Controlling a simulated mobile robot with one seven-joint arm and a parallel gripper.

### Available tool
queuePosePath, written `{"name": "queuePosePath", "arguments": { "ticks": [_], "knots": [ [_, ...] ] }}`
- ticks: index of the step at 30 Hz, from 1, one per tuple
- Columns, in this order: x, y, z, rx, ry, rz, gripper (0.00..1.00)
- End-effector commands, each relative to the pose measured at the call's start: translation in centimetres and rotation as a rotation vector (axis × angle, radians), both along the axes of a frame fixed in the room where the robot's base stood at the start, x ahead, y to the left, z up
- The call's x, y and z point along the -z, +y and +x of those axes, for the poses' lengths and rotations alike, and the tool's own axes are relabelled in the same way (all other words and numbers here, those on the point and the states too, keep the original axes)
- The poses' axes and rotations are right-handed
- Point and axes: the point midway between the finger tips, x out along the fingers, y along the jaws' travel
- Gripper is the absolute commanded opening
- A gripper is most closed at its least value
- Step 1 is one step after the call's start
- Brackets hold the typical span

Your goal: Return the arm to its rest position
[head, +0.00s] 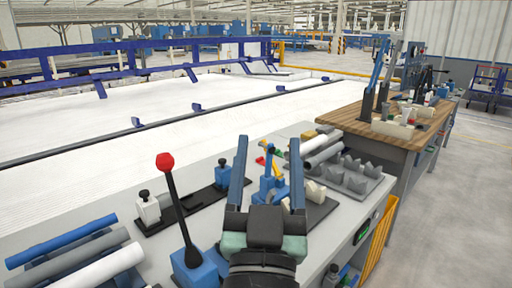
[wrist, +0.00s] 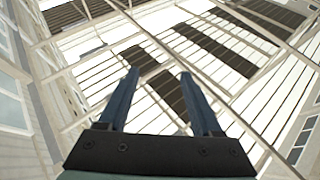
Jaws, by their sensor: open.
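My gripper (head: 268,165) stands upright in the lower middle of the head view, above the near part of the grey workbench. Its two blue fingers are spread apart with nothing between them. In the wrist view my gripper (wrist: 157,78) is also open and empty, and it points up at the roof beams and skylights. A blue base with a dark lever and red knob (head: 166,161) stands to its left. Behind the fingers, a small blue device (head: 270,185) is partly hidden.
Blue, grey and white pipes (head: 85,262) lie at the bench's left front. A grey holder with pointed blocks (head: 355,172) and pale pipes (head: 322,150) are on the right. A wooden-topped bench (head: 350,120) stands beyond. Open floor (head: 450,220) lies to the right.

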Motion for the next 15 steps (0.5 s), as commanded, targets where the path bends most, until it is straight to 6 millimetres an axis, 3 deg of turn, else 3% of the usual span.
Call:
{"name": "queuePosePath", "arguments": {
  "ticks": [1,6,11,15],
  "knots": [
    [-3.9,0.2,-1.3,-0.007,-0.063,-0.001,0.66],
    [-12.3,0.8,-5.8,-0.031,-0.206,-0.017,0.66],
    [-18.3,1.6,-10.9,-0.055,-0.331,-0.047,0.66],
    [-21.8,1.5,-10.1,-0.054,-0.307,-0.046,0.66]
  ]
}}
